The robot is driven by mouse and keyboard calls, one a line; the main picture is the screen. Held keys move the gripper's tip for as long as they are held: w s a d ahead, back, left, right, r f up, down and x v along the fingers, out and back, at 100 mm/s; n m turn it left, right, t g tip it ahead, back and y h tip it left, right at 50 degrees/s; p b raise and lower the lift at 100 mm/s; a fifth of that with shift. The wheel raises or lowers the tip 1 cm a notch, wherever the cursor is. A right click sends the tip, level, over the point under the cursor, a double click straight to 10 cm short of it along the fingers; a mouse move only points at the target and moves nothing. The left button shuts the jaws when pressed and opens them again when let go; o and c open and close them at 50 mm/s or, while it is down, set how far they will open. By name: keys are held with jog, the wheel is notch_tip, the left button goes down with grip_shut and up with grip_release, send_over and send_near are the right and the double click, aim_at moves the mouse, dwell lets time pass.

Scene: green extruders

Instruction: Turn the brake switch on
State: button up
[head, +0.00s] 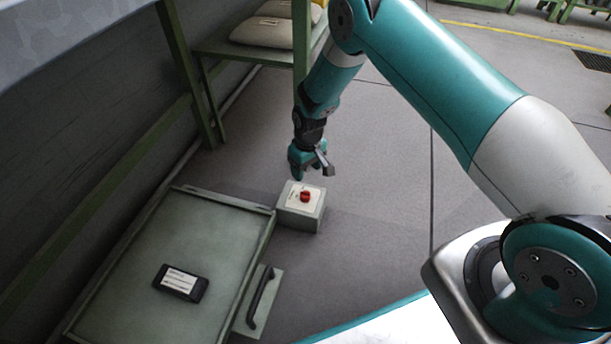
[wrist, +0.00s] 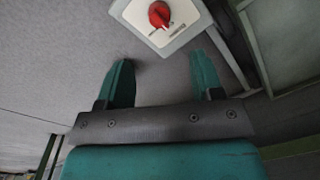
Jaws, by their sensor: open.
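The brake switch is a red rotary knob (head: 305,196) on a pale plate on top of a small grey box (head: 300,220). In the wrist view the red knob (wrist: 159,14) is at the top edge, with a raised ridge across it and printed marks on the plate around it. My gripper (head: 311,174) is behind and above the box in the head view, apart from the knob. In the wrist view its two teal fingers (wrist: 163,75) are spread with nothing between them, and the knob lies beyond their tips.
A green cabinet or panel (head: 215,240) stands beside the box on the left, with a dark labelled device (head: 181,283) and a black handle (head: 262,297). A green shelf (head: 240,50) holding sacks (head: 262,32) stands behind. The grey floor (head: 385,215) to the right is clear.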

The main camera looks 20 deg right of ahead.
notch_tip(320, 180, up, 6)
jog(key=p, duration=0.2)
jog(key=shift+d, duration=0.1)
dwell(0.3)
jog(key=s+a+r+y+p, duration=0.15)
jog(key=s+r, duration=0.25)
jog(key=r, duration=0.6)
jog(key=s+a+r+n+p, duration=0.1)
jog(key=s+a+r, duration=0.15)
jog(key=r, duration=0.65)
jog(key=s+a+r+y+p, duration=0.1)
jog(key=s+r, duration=0.3)
jog(key=r, duration=0.6)
jog(key=s+r+n+y+p, duration=0.1)
jog(key=s+r, duration=0.5)
jog(key=s, duration=0.4)
jog(key=s+r+n+p, duration=0.1)
jog(key=s+r, duration=0.6)
jog(key=s, duration=0.4)
notch_tip(320, 180, up, 38)
jog(key=p, duration=3.8)
jog(key=shift+w+a+f, duration=0.15)
